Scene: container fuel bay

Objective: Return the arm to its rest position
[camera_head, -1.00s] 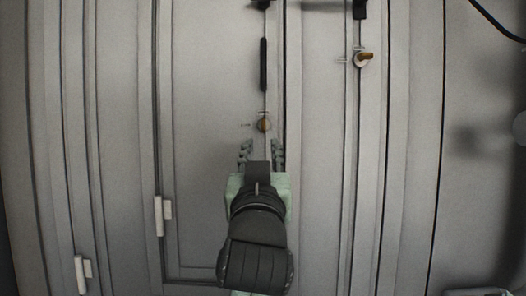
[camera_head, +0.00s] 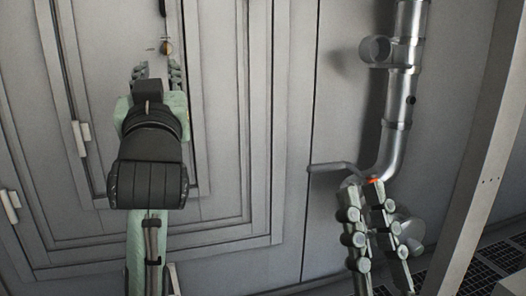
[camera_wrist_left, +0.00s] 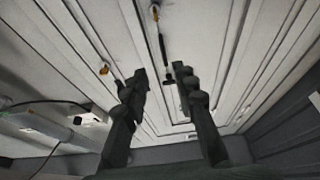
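My left gripper (camera_head: 158,72) is in front of the grey panelled door (camera_head: 228,100), with its fingertips just below a small brass-coloured knob (camera_head: 166,47). Its two fingers are apart with nothing between them. In the left wrist view the gripper (camera_wrist_left: 165,85) is also open and empty, with the panels beyond it. My right gripper (camera_head: 362,188) is at the lower right, by the lower end of a metal pipe (camera_head: 397,105). Its fingers lie close together with a narrow gap. A small orange spot (camera_head: 373,181) shows at the tips. Whether they touch the pipe is unclear.
White hinges (camera_head: 80,138) sit at the door's left side. A lever-like rod (camera_head: 328,167) sticks out left from the pipe's foot. A slanted grey post (camera_head: 480,170) and a dark floor grating (camera_head: 500,255) are at the right. The wall between door and pipe is clear.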

